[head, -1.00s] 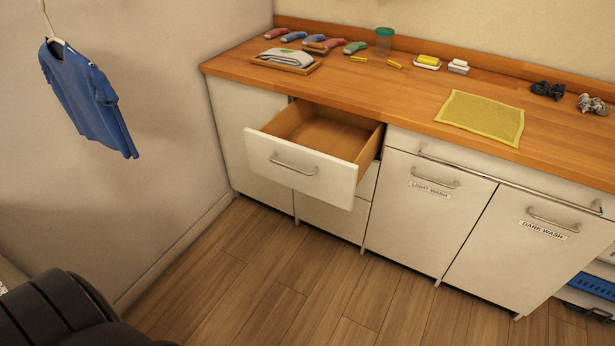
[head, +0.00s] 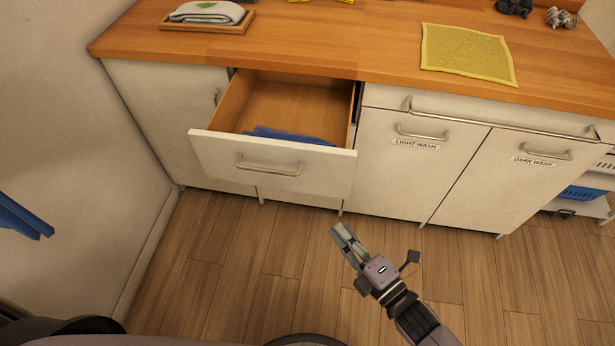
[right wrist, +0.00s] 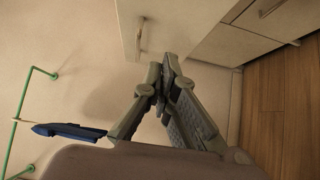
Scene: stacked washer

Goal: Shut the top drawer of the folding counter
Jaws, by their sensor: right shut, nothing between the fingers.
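The top drawer (head: 270,165) of the folding counter is pulled out in the head view, with a curved metal handle (head: 268,168) on its white front. A folded blue cloth (head: 290,134) shows inside it, behind the front panel. My right gripper (head: 341,232) is shut and empty, in front of the drawer's right end and apart from it. In the right wrist view my right gripper (right wrist: 163,68) has its fingertips together, with a white panel and handle (right wrist: 141,37) beyond. My left gripper is not in view.
The wooden counter top (head: 330,55) holds a tray (head: 207,22) with a folded cloth and a yellow mat (head: 467,53). Light wash (head: 415,160) and dark wash (head: 530,185) fronts are closed at right. A wall stands at left. The floor (head: 220,260) before the drawer is clear.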

